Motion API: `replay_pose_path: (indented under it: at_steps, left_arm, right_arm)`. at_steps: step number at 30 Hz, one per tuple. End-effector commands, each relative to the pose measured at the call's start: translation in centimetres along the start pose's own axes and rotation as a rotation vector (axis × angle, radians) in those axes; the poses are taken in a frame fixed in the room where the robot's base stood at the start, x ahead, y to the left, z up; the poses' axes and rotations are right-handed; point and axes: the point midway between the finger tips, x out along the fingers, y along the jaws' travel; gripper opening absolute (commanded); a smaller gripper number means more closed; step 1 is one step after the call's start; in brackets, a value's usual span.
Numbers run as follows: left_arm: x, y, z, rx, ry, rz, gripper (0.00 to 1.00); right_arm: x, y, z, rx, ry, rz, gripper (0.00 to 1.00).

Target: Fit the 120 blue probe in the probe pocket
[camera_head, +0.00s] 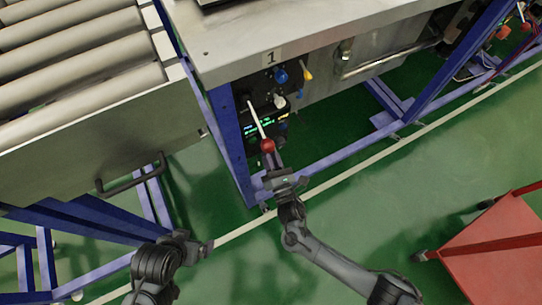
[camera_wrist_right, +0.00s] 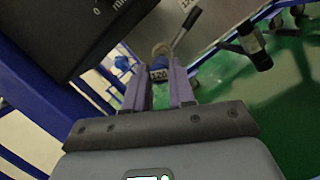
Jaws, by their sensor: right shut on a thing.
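In the right wrist view, the blue probe (camera_wrist_right: 158,72) with a white 120 label sits between the two purple fingers of my right gripper (camera_wrist_right: 160,88), which is shut on it. In the head view, my right gripper (camera_head: 273,158) is low in front of the control panel (camera_head: 262,112), close to the red ball of a lever. The probe cannot be made out there. A pale round part (camera_wrist_right: 162,48) shows just beyond the probe; I cannot tell whether it is the probe pocket or whether they touch. My left gripper (camera_head: 203,248) is at the lower left, away from the panel; its jaws are unclear.
The white lever with its red ball (camera_head: 267,145) sticks out from the panel. A blue knob (camera_head: 281,76) and a yellow handle (camera_head: 307,72) are above. Blue frame legs (camera_head: 230,145) stand beside the panel. A red cart (camera_head: 500,245) is at right; green floor between is open.

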Motion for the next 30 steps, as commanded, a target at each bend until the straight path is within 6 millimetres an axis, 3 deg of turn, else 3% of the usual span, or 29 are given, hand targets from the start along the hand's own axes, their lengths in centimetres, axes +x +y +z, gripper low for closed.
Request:
replay_pose_path:
  at_steps: [30]
  left_arm:
    - [1.1, -0.2, 0.4, 0.009, -0.001, -0.007, 1.0]
  right_arm:
    - [2.2, 0.0, -0.6, 0.0, -0.001, 0.0, 0.0]
